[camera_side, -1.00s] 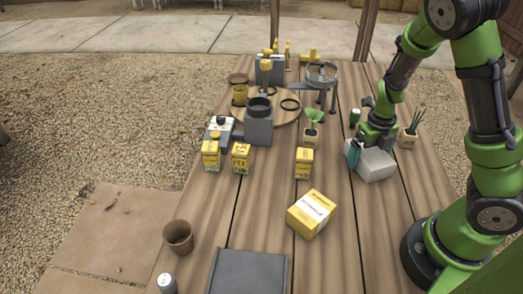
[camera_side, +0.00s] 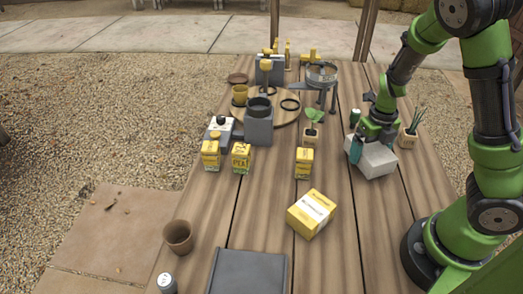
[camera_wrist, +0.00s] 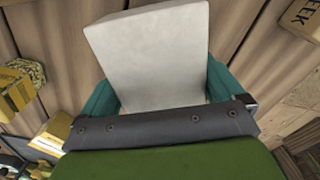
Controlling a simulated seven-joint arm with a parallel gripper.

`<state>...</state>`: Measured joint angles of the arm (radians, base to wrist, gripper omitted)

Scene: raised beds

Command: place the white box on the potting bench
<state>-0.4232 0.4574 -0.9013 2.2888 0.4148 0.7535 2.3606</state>
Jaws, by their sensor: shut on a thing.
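The white box (camera_side: 376,161) is at the right side of the wooden potting bench (camera_side: 340,240). My gripper (camera_side: 371,141) is above it with its teal fingers down on both sides. In the wrist view the white box (camera_wrist: 152,50) lies between the two teal fingers of my gripper (camera_wrist: 160,95), which are shut on it. The box is slightly tilted in the side view. I cannot tell for certain whether its underside touches the bench or is just above it.
A yellow and white box (camera_side: 312,213) stands on the bench in front. A small yellow carton (camera_side: 304,163) and a potted seedling (camera_side: 312,127) are left of my gripper. A potted plant (camera_side: 408,135) is close on the right. The bench's front middle is clear beside a grey tray (camera_side: 248,272).

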